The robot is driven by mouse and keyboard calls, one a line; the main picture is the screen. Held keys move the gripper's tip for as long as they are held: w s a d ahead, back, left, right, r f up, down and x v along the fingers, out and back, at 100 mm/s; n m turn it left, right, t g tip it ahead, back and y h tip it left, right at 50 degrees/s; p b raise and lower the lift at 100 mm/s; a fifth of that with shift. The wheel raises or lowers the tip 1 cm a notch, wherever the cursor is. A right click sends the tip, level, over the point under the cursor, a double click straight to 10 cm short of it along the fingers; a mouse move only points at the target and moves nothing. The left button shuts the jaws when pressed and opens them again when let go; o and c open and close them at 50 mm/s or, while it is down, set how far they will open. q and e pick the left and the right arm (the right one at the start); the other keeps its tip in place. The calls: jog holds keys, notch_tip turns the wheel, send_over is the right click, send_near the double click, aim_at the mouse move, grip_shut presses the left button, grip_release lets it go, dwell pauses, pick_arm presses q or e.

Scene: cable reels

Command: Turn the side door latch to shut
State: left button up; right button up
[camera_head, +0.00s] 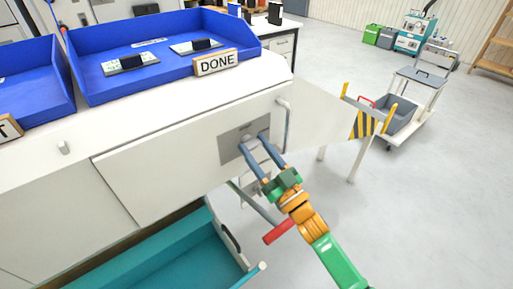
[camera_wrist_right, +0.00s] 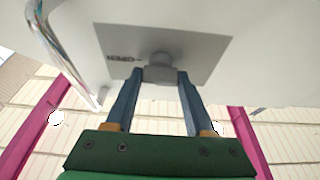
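The side door latch is a small grey knob (camera_wrist_right: 160,68) on a flat grey plate (camera_head: 230,148) fixed to the white side door (camera_head: 165,170). In the right wrist view, lettering that seems to read OPEN, upside down, sits left of the knob on the plate (camera_wrist_right: 200,47). My right gripper (camera_head: 253,142) reaches up to the plate from the lower right. Its two blue-grey fingers (camera_wrist_right: 160,84) stand on either side of the knob and appear to touch it, with no clear gap. The fingers partly hide the knob in the head view. My left gripper is not in view.
A bent metal handle (camera_head: 286,125) stands out right of the plate. Blue trays (camera_head: 95,80) and a DONE sign (camera_head: 216,63) sit on top. A teal tray (camera_head: 175,255) is below.

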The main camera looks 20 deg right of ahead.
grip_shut()
jog(key=shift+n, duration=0.3)
jog(key=n+g+y, duration=0.1)
jog(key=n, duration=0.3)
jog(key=n+g+y, duration=0.1)
jog(key=n+y, duration=0.1)
jog(key=n, duration=0.1)
jog(key=n+g+y, duration=0.1)
jog(key=n, duration=0.3)
jog(key=shift+d+r+n+g+y, duration=0.1)
jog(key=shift+n+g+y, duration=0.2)
jog(key=shift+g+y, duration=0.1)
jog(key=n+g+p, duration=0.1)
jog(key=n, duration=0.1)
jog(key=n+g+p, duration=0.1)
jog(key=n, duration=0.2)
jog(key=shift+r+y, duration=0.1)
jog(key=shift+y, duration=0.2)
jog(key=shift+n+g+h+p, duration=0.25)
jog(key=shift+n+g+p, duration=0.3)
jog(key=shift+n, duration=0.75)
jog(key=shift+n+g+h+p, duration=0.3)
jog(key=shift+n+p, duration=0.4)
jog(key=shift+n, duration=0.6)
